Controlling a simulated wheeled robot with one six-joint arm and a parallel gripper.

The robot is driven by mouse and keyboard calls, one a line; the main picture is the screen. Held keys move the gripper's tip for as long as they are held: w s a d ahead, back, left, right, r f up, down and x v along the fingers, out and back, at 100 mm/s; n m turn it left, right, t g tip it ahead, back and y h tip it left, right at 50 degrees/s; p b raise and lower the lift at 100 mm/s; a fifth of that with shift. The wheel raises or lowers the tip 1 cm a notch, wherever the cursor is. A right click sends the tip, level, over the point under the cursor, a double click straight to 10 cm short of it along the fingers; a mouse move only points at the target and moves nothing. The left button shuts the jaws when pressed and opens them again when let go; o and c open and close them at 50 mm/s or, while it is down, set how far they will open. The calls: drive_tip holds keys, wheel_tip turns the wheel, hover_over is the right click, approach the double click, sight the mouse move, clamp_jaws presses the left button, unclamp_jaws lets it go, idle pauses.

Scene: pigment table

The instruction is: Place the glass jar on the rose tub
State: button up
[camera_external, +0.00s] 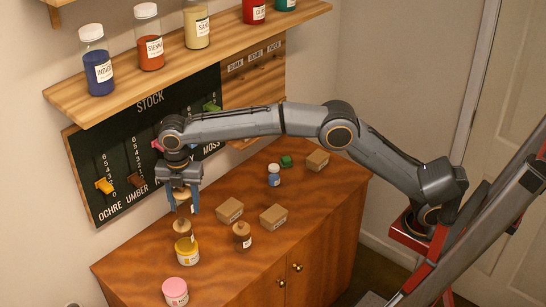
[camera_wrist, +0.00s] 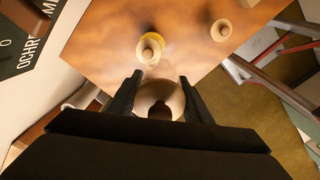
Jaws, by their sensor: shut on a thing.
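The rose tub (camera_external: 175,291), pink-lidded, stands at the table's near left corner with a bare top. A small glass jar (camera_external: 274,175) with blue contents and a pale lid stands towards the back of the table. My gripper (camera_external: 183,200) is shut on a brown, wooden-looking knobbed piece (camera_external: 184,209), which also shows between the fingers in the wrist view (camera_wrist: 160,97). It is above a yellow tub (camera_external: 187,256) that carries a similar knobbed piece (camera_external: 182,228). I cannot tell whether the held piece touches the one below. My gripper is well away from the glass jar.
Another knobbed piece (camera_external: 242,237) stands near cardboard boxes (camera_external: 273,217) mid-table. A wall shelf (camera_external: 175,57) with several large jars and a stock board (camera_external: 120,165) are behind the arm. Bare wood surrounds the rose tub.

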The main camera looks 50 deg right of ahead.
drive_tip(key=s+a+f+n, duration=0.1)
drive_tip(key=s+a, duration=0.2)
drive_tip(key=a, duration=0.3)
drive_tip(key=s+a+n, duration=0.1)
drive_tip(key=s+a, duration=0.3)
drive_tip(key=a, duration=0.1)
hover_over(181, 281)
wheel_tip(181, 281, down, 4)
drive_tip(key=f, duration=0.1)
wheel_tip(181, 281, down, 10)
drive_tip(key=p, duration=0.2)
drive_tip(key=shift+p, duration=0.35)
drive_tip(key=shift+f, duration=0.25)
drive_tip(key=o, duration=1.2)
drive_tip(key=shift+r, duration=0.1)
wheel_tip(181, 281, up, 12)
drive_tip(key=b, duration=0.3)
drive_tip(key=shift+r, duration=0.1)
